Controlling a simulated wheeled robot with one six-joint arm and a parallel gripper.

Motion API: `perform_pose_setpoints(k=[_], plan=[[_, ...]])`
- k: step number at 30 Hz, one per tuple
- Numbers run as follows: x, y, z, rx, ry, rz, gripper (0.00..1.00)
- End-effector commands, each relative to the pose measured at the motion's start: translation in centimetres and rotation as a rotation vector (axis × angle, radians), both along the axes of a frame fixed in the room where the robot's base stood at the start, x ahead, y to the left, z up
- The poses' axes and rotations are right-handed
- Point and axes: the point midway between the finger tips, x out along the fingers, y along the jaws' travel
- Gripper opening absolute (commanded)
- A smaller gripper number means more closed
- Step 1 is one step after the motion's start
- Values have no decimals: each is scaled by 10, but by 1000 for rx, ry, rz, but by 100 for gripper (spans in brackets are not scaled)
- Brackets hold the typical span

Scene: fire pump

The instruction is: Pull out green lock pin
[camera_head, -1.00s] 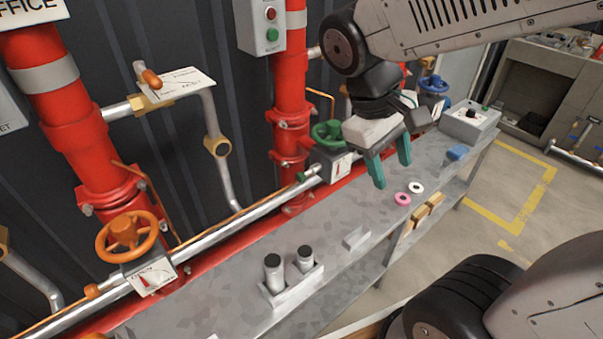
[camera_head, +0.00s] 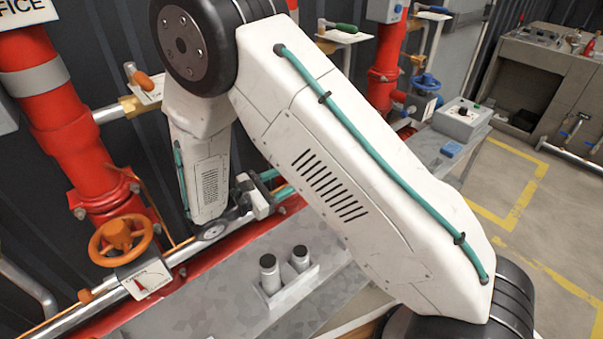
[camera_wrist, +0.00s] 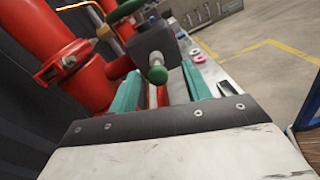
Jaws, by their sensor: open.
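The green lock pin shows in the wrist view as a round green knob (camera_wrist: 157,74) on a pale stem, at the near face of a dark valve block (camera_wrist: 158,45). My gripper (camera_wrist: 160,69) is open, with one teal finger on each side of the knob in the picture. Whether the knob lies fully between the fingertips or just beyond them I cannot tell. No contact is visible. In the head view my gripper (camera_head: 277,183) is low by the pipe, and my arm hides the pin. A green handwheel (camera_wrist: 126,10) sits above the block.
A red vertical pipe (camera_wrist: 65,45) stands close at the left in the wrist view. A grey bench (camera_head: 215,285) runs beside the pipe, with two black-capped cylinders (camera_head: 284,263) in a holder. Pink and white rings (camera_wrist: 197,56) lie beyond the block.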

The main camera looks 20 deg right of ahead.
Motion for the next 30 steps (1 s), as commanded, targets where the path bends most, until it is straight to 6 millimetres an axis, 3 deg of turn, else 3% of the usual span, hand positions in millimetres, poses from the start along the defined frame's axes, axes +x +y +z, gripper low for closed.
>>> perform_pose_setpoints(k=[6,18,24,30], plan=[[7,6,-17,-44,21,59,49],[24,-50,-17,-44,23,55,49],[29,-63,-17,-43,23,58,49],[29,-64,-17,-43,23,58,49]])
